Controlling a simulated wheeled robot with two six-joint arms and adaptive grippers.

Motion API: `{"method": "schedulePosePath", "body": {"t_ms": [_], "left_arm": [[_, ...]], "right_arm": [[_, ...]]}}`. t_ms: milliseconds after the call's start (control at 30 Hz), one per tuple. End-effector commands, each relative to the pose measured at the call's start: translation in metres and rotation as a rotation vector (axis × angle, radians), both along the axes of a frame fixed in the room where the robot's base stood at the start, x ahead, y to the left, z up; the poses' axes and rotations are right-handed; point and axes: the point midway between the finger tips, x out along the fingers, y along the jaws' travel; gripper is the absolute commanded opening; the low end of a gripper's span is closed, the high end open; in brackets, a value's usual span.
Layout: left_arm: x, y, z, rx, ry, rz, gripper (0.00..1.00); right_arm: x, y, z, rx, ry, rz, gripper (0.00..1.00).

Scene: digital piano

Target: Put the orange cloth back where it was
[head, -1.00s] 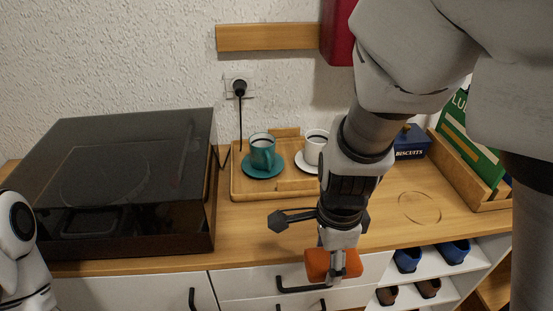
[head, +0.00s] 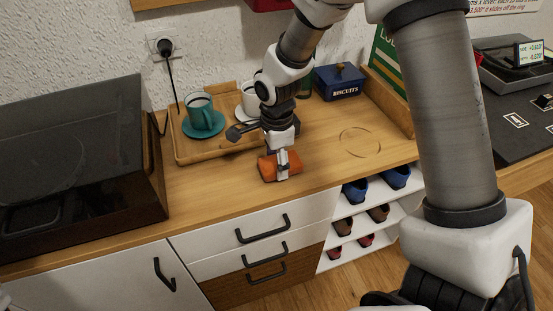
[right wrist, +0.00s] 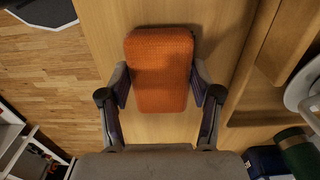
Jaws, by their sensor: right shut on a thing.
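The orange cloth (head: 268,168) is a small block-like folded piece over the front part of the wooden counter, in front of the tray. My right gripper (head: 283,168) reaches down from above and is shut on it. In the right wrist view the cloth (right wrist: 160,70) sits between the two fingers (right wrist: 160,97), one at each side. I cannot tell whether its underside touches the counter. My left gripper is not in view.
A wooden tray (head: 183,153) with a teal cup (head: 201,112) and a white cup stands behind. A dark-lidded turntable (head: 75,150) is at left. A blue biscuit tin (head: 340,83) is at the back. The counter (head: 330,120) with a ring mark is clear at right.

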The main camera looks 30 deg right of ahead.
Motion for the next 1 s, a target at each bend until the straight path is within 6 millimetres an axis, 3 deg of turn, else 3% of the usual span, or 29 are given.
{"method": "schedulePosePath", "body": {"t_ms": [167, 200, 267, 667, 767, 1000], "left_arm": [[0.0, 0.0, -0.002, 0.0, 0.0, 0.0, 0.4], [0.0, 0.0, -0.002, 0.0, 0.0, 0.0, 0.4], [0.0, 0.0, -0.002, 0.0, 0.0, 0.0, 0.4], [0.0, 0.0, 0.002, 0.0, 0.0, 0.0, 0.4], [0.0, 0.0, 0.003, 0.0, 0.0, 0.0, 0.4], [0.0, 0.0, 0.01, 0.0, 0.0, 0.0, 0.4]], "right_arm": [[0.0, 0.0, -0.004, 0.0, 0.001, 0.0, 0.26], [0.0, 0.0, -0.004, 0.0, 0.0, 0.0, 0.7], [0.0, 0.0, -0.004, 0.0, 0.0, 0.0, 0.89], [0.0, 0.0, 0.004, 0.0, -0.001, 0.0, 0.89], [0.001, 0.0, 0.019, 0.0, -0.004, 0.0, 0.89], [0.002, 0.0, 0.081, 0.0, -0.005, 0.0, 0.89]]}}
